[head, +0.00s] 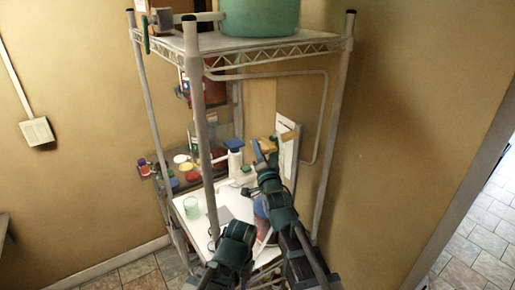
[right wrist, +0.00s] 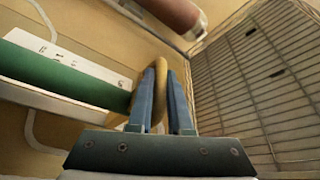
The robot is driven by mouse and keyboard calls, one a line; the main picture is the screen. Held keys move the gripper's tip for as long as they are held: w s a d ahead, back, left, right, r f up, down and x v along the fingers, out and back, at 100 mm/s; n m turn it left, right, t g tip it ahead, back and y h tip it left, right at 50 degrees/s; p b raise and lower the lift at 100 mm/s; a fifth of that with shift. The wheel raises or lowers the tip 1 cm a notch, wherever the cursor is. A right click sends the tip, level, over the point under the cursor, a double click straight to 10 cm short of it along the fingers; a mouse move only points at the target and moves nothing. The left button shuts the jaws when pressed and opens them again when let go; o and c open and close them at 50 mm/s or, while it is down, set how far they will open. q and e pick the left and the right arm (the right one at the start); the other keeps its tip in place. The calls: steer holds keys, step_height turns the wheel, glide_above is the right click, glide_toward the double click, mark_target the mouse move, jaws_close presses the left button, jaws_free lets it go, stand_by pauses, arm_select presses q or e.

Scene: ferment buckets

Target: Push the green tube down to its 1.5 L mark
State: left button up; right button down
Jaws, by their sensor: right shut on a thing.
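My right gripper (head: 262,152) reaches in over the lower shelf of the metal rack, beside a white upright board (head: 288,150). In the right wrist view its blue fingers (right wrist: 165,98) are shut on a tan ring (right wrist: 158,52). The green tube (right wrist: 65,75) lies across the left of that view, in front of a white marked strip (right wrist: 65,53). Its right end meets the tan ring behind the fingers. The 1.5 L mark cannot be made out. My arm hides much of this spot in the head view.
The metal rack post (head: 197,120) stands left of my arm. A large green bucket (head: 260,17) sits on the top shelf. A wire grid (right wrist: 255,85) closes the right side of the wrist view.

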stand_by(0.7)
step_height(320, 180, down, 11)
steer(key=b, duration=1.1)
steer(key=shift+r, duration=0.1)
steer(key=c, duration=0.8)
jaws_free()
steer(key=shift+c, duration=0.2)
steer(key=shift+s, duration=0.1)
